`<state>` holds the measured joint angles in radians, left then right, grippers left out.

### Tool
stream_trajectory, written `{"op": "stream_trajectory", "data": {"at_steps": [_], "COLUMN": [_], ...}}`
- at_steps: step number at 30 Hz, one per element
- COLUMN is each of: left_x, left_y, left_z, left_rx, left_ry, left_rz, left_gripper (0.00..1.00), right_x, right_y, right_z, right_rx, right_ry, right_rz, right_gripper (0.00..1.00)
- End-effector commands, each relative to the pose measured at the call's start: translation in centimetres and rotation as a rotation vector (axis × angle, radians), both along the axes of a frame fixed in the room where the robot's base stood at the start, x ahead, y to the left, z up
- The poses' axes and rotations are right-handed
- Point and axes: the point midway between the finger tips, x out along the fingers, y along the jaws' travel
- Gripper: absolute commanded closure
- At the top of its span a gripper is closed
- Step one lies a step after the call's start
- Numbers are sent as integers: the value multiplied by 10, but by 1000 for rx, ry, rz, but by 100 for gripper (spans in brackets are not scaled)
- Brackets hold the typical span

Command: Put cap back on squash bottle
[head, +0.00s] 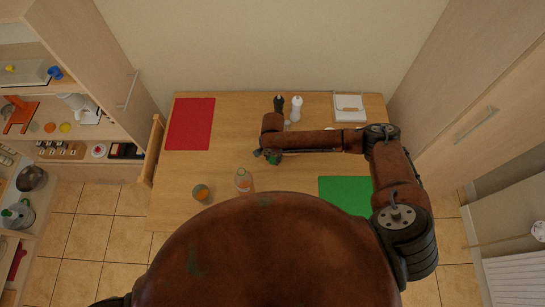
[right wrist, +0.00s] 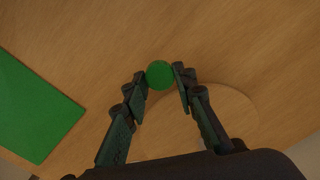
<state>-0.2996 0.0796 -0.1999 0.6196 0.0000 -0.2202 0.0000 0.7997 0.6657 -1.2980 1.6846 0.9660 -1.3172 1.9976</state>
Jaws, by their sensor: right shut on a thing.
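My right gripper (right wrist: 160,80) is shut on the round green cap (right wrist: 159,74), which sits between its fingertips in the right wrist view. In the head view my right gripper (head: 268,156) is above the middle of the table, behind and to the right of the squash bottle. The squash bottle (head: 243,181) stands near the table's front edge, with a pale body and an orange-brown patch beside its base. The bottle is not in the right wrist view. My left gripper is not in view.
A glass of orange drink (head: 201,192) stands left of the bottle on the wooden table (head: 222,150). A red mat (head: 190,124) lies back left, a green mat (head: 345,194) front right. Dark (head: 279,103) and white (head: 296,108) shakers stand at the back. The right wrist view shows a round board (right wrist: 235,105).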

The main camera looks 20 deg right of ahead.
Motion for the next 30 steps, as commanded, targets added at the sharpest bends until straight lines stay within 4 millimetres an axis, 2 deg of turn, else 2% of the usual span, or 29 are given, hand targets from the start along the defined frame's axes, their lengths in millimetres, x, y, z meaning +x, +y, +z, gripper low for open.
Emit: {"op": "stream_trajectory", "data": {"at_steps": [4, 8, 12, 18, 24, 30], "left_x": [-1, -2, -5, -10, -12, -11], "left_y": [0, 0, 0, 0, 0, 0], "left_z": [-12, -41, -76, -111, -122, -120], "left_rx": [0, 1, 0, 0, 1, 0], "left_ry": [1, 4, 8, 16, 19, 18], "left_rz": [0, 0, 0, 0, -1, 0], "left_gripper": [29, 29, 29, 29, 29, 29], "right_x": [1, -2, -20, -57, -78, -80], "right_y": [-3, -11, -27, -52, -65, -65], "right_z": [10, 39, 85, 134, 155, 159], "right_rx": [1, 1, -2, -4, -1, -1], "right_ry": [-4, -8, -8, -3, 0, 1], "right_rz": [40, 161, 371, 656, 793, 806], "right_gripper": [81, 81, 81, 81, 81, 81]}}
